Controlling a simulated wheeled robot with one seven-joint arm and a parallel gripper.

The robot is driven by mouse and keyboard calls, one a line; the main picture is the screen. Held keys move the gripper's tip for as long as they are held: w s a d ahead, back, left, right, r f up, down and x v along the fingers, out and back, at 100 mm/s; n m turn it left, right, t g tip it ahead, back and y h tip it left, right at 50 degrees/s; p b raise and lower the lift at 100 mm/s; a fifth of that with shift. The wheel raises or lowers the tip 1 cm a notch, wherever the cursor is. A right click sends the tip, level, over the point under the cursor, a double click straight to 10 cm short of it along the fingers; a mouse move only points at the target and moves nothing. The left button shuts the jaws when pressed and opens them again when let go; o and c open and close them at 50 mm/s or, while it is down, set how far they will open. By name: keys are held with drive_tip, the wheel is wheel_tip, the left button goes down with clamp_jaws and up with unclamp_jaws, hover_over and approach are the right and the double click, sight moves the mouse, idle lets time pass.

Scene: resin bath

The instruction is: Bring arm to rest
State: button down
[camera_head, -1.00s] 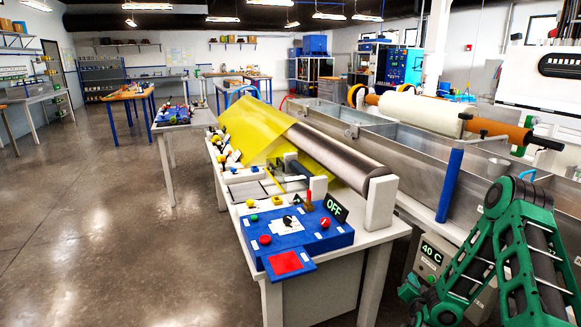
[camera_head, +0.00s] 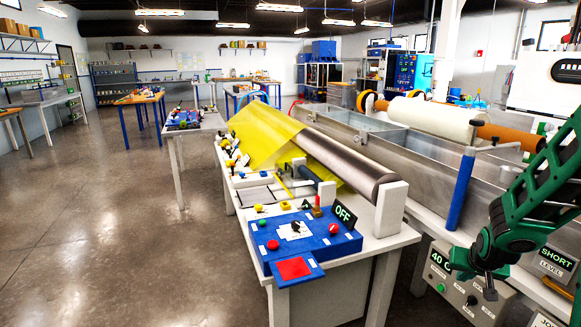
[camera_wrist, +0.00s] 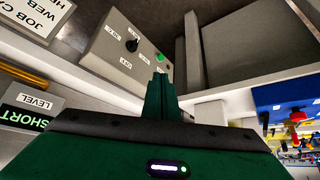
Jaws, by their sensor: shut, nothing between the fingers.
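My green arm (camera_head: 520,215) comes in from the right edge in the head view. Its wrist end hangs low over the front of a grey control box (camera_head: 458,283) marked 40 C. My gripper (camera_wrist: 160,78) shows in the wrist view as two green fingers lying together, shut and empty. Beyond the fingertips is the same kind of grey box (camera_wrist: 118,50) with a black knob (camera_wrist: 131,45) and a green button (camera_wrist: 158,57). I cannot tell whether the fingers touch it. The fingertips are not clear in the head view.
A metal bath (camera_head: 400,155) lies behind. A SHORT LEVEL sign (camera_head: 555,262) is close by the arm. The floor at left (camera_head: 110,240) is clear.

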drive_tip(key=s+a+r+g+y, duration=0.1)
drive_tip(key=s+r, duration=0.3)
drive_tip(key=s, duration=0.7)
drive_tip(key=s+a+r+m+g+y, duration=0.1)
drive_tip(key=s+a+r+g, duration=0.2)
drive_tip(key=s, duration=0.8)
drive_tip(key=s+a+r+g+y, duration=0.1)
drive_tip(key=s+a+r, duration=0.3)
drive_tip(key=s, duration=0.7)
drive_tip(key=shift+r+g, duration=0.7)
drive_tip(key=shift+r, duration=0.2)
drive_tip(key=shift+w+f, duration=0.25)
drive_tip(key=shift+w, duration=0.35)
drive_tip(key=c, duration=2.4)
unclamp_jaws()
drive_tip(key=shift+c, duration=0.2)
